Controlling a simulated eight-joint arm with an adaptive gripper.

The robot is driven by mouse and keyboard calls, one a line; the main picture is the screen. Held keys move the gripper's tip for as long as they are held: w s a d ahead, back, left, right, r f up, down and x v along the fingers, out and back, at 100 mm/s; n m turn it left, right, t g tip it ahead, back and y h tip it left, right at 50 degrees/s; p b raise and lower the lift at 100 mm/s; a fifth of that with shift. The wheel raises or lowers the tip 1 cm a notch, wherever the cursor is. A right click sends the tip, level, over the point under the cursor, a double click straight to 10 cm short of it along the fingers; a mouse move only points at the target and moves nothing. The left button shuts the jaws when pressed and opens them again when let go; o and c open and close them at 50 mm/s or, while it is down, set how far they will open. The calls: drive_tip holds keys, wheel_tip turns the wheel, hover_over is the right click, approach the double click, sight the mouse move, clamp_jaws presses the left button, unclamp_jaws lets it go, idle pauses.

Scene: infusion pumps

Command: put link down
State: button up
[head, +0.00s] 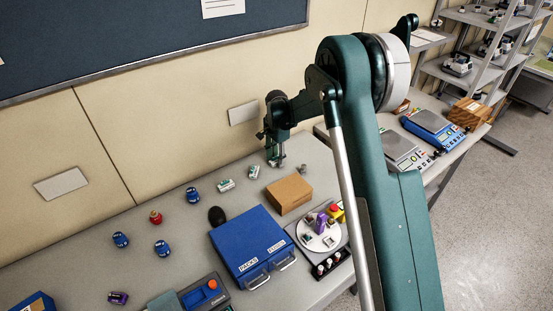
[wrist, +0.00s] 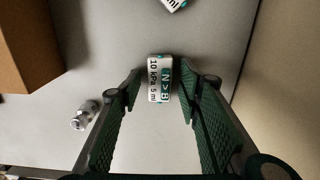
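A small white link with teal trim (wrist: 160,78), marked "IN > B" and "10 kPa 5 ml", lies between my fingertips in the wrist view. My gripper (wrist: 160,88) is open around it, with a narrow gap showing on each side. In the head view my gripper (head: 275,160) points down close to the table top, near the wall, and hides the link there. The link appears to rest on the table, though its exact height is hard to tell.
Two similar white-and-green pieces (head: 226,185) (head: 253,171) lie left of my gripper. A blue case (head: 250,243) and a round tray (head: 318,235) stand nearer. Clear table surrounds the link.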

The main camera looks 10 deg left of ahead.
sight(276, 160)
drive_tip(key=shift+r, duration=0.1)
wheel_tip(276, 160, up, 12)
drive_tip(key=shift+p, duration=0.3)
idle(0.4)
idle(0.6)
drive_tip(key=shift+r, duration=0.1)
